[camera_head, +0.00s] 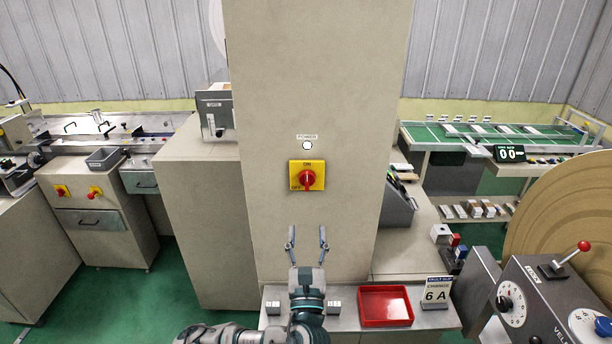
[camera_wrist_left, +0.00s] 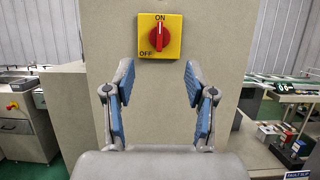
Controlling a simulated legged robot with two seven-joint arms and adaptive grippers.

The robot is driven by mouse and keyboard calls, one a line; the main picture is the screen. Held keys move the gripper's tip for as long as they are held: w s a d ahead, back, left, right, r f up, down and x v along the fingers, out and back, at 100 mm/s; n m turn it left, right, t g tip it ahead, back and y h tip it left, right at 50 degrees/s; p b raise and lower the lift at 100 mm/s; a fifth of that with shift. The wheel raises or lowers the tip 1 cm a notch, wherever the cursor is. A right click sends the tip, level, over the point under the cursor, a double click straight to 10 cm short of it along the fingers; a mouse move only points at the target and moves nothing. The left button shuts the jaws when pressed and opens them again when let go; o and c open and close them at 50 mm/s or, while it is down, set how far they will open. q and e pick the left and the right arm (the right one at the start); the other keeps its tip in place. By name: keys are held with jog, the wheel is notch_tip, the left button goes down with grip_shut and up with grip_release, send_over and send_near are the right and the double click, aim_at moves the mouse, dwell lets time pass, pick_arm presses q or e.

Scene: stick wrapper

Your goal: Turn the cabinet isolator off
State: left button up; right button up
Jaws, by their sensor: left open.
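The cabinet isolator (camera_head: 307,176) is a red rotary knob on a yellow plate, fixed to the front of the tall beige cabinet (camera_head: 315,90). In the left wrist view the isolator (camera_wrist_left: 160,37) shows ON at the top and OFF at the lower left. Its red handle stands upright, in line with ON. My left gripper (camera_head: 307,236) is open and empty, below the isolator in the head view. In the wrist view its two blue-padded fingers (camera_wrist_left: 159,85) stand apart, below and to either side of the knob, not touching it. My right gripper is not in view.
A round white lamp (camera_head: 307,145) under a POWER label sits above the isolator. A dial panel (camera_head: 540,300) is at right. The cabinet face around the isolator is clear.

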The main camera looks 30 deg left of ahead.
aim_at(307, 178)
pick_arm(q)
jog(key=p+x, duration=0.1)
jog(key=x, duration=1.3)
jog(key=shift+w+d+r, duration=0.1)
jog(key=shift+d+r, duration=0.1)
jog(key=shift+w+a+r, duration=0.1)
jog(key=shift+w+a, duration=0.25)
jog(key=shift+w, duration=0.05)
jog(key=shift+a, duration=0.3)
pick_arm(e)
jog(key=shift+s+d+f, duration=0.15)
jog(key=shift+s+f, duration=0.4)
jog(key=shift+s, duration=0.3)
pick_arm(q)
jog(key=shift+d, duration=0.2)
jog(key=c, duration=1)
